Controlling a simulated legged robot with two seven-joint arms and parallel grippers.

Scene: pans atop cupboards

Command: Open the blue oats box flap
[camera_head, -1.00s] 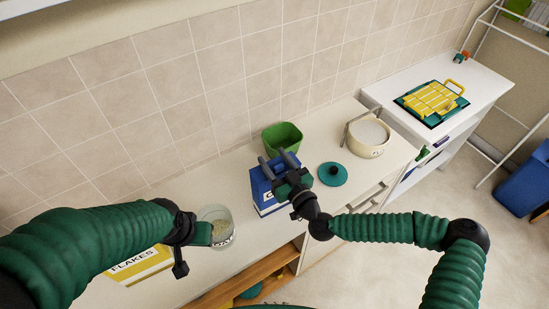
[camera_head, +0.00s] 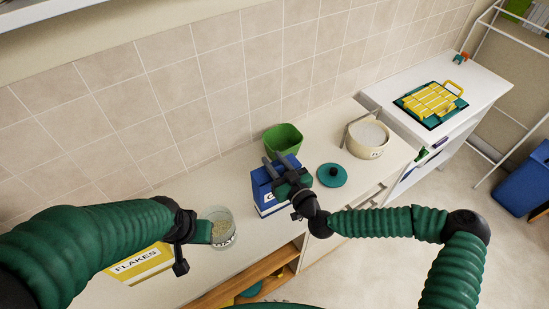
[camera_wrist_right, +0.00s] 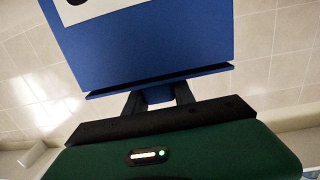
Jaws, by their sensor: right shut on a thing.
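The blue oats box (camera_head: 267,199) stands on the counter, its top partly covered by my right gripper. My right gripper (camera_head: 280,163) is at the top of the box and shut on its blue flap. In the right wrist view the blue box (camera_wrist_right: 165,45) fills the upper middle, and the gripper's dark fingers (camera_wrist_right: 158,98) meet its edge. How far the flap is lifted cannot be told. My left gripper (camera_head: 198,232) is beside a clear jar (camera_head: 224,236) with pale contents; whether it grips the jar cannot be told.
A yellow flakes box (camera_head: 138,264) lies left of the jar, partly behind my left arm. A green bin (camera_head: 283,140) stands behind the oats box. A teal lid (camera_head: 332,175) and a cream pot (camera_head: 368,140) are to its right. The tiled wall is close behind.

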